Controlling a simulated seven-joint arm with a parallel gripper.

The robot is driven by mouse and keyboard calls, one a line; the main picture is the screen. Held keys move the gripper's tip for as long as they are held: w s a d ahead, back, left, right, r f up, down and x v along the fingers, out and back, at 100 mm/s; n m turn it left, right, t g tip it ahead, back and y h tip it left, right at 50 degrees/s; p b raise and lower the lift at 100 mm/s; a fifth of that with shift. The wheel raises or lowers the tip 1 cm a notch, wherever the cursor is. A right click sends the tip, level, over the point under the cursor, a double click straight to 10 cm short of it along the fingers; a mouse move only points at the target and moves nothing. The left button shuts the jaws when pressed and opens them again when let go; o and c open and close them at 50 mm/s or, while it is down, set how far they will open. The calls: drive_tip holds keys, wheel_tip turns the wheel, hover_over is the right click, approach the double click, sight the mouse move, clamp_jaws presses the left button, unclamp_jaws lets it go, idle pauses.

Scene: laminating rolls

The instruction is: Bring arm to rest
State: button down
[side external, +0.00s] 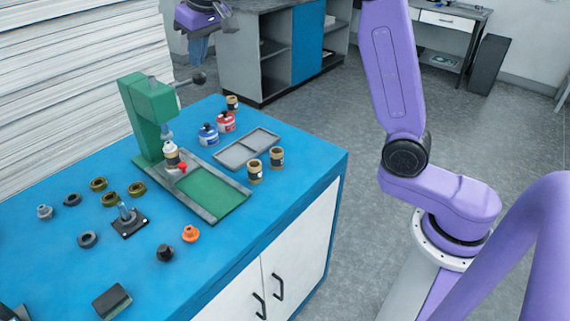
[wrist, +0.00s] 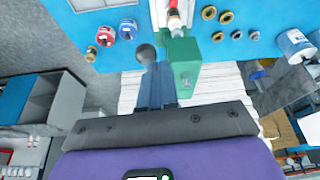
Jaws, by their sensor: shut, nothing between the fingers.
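My arm is raised, and my purple gripper (side external: 198,48) hangs in the air above the far side of the blue table (side external: 60,240), behind the green press. Its blue-grey fingers point down, closed together and empty; they also show in the wrist view (wrist: 154,82). The green press (side external: 150,102) stands on the table, with its dark lever knob (side external: 199,77) below my fingers in the side view. In the wrist view the knob (wrist: 146,53) appears just beyond the fingertips; I cannot tell the exact gap.
Several rings and small parts lie at left. The table's right corner is clear.

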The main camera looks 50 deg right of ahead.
drive_tip(key=s+f+n+g, duration=0.1)
drive_tip(key=s+f+n, duration=0.2)
drive_tip(key=s, duration=0.7)
drive_tip(key=s+f+n+g, duration=0.1)
drive_tip(key=s+f+n, duration=0.25)
drive_tip(key=s, duration=0.65)
drive_tip(key=s+f+n+g, duration=0.15)
drive_tip(key=s+f, duration=0.25)
drive_tip(key=s, duration=0.6)
drive_tip(key=s+d+f+n, duration=0.1)
drive_tip(key=s+d+f, duration=0.1)
drive_tip(key=s, duration=0.3)
drive_tip(key=s+d+f+n, duration=0.2)
drive_tip(key=s+d, duration=0.1)
drive_tip(key=s, duration=0.3)
drive_tip(key=shift+d+f+n, duration=0.25)
drive_tip(key=shift+n, duration=0.05)
drive_tip(key=shift+w+g, duration=0.1)
drive_tip(key=shift+g, duration=0.15)
